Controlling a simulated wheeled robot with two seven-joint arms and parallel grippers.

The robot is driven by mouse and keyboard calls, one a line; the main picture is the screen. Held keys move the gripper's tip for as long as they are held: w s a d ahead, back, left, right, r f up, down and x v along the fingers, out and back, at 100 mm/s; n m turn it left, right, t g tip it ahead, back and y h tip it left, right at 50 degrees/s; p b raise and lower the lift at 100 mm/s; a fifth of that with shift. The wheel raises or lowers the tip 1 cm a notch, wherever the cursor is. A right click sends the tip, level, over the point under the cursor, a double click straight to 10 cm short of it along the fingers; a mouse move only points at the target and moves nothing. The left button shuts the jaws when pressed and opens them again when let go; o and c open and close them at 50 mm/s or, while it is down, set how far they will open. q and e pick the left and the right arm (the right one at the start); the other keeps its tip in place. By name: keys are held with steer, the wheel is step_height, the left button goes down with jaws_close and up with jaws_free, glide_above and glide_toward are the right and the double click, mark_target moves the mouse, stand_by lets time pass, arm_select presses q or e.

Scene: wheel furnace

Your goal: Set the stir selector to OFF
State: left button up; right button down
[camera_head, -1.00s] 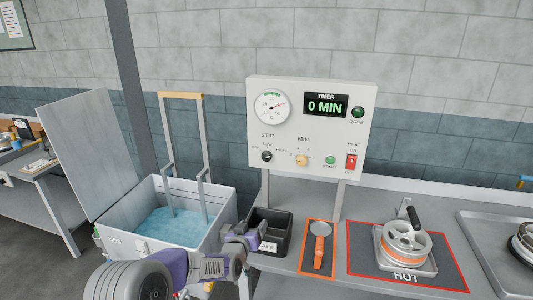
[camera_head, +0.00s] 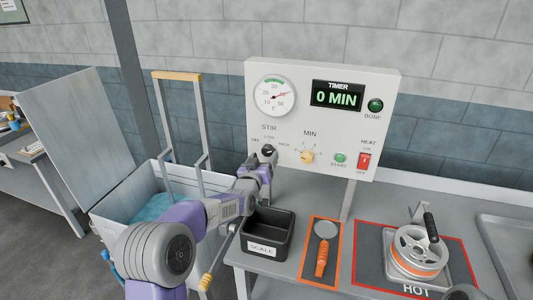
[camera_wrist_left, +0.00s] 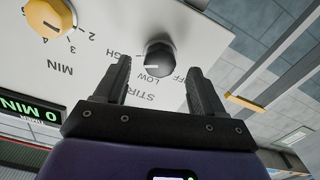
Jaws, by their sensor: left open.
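The stir selector (camera_head: 268,151) is a black knob at the lower left of the white control panel (camera_head: 325,68). OFF, LOW and HIGH are printed around it. In the left wrist view the knob (camera_wrist_left: 159,55) shows a white mark on the side near LOW; its exact setting is hard to tell. My left gripper (camera_head: 262,168) is open just in front of and below the knob. In the wrist view its two fingers (camera_wrist_left: 157,80) stand to either side of the knob, apart from it. My right gripper does not show.
The yellow MIN knob (camera_head: 307,157), green START button (camera_head: 340,158) and red HEAT switch (camera_head: 364,161) are to the right on the panel. Below are a black scale bin (camera_head: 291,240), an orange-handled tool (camera_head: 322,262) and a wheel on a hot plate (camera_head: 417,249).

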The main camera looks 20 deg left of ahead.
mark_target(267, 153)
arm_select(q)
steer(key=shift+w, duration=1.6)
steer(key=c, duration=1)
steer(key=shift+c, duration=0.2)
steer(key=shift+f, duration=0.1)
